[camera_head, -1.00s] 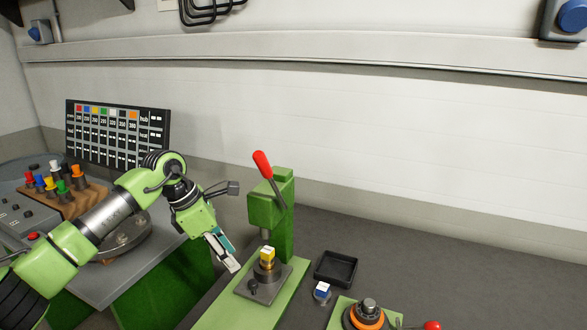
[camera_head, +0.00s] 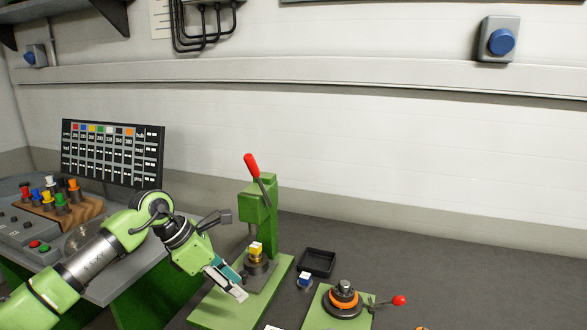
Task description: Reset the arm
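My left arm comes in from the lower left, and its gripper (camera_head: 230,285) points down and to the right. The gripper is beside the base of a green press (camera_head: 262,215) with a red lever (camera_head: 252,165). The fingers look close together, but I cannot tell whether they are open or shut. No held thing can be made out. A yellow-topped piece (camera_head: 256,249) sits on the dark round fixture of the press, to the right of the gripper and apart from it. My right gripper is not in view.
A black tray (camera_head: 317,262) and a blue-and-white piece (camera_head: 305,281) lie right of the press. A second green fixture (camera_head: 343,298) has a red-knobbed handle (camera_head: 398,300). A wooden rack (camera_head: 70,215) with coloured pieces stands left, before a dark chart board (camera_head: 112,152). The dark bench at right is mostly clear.

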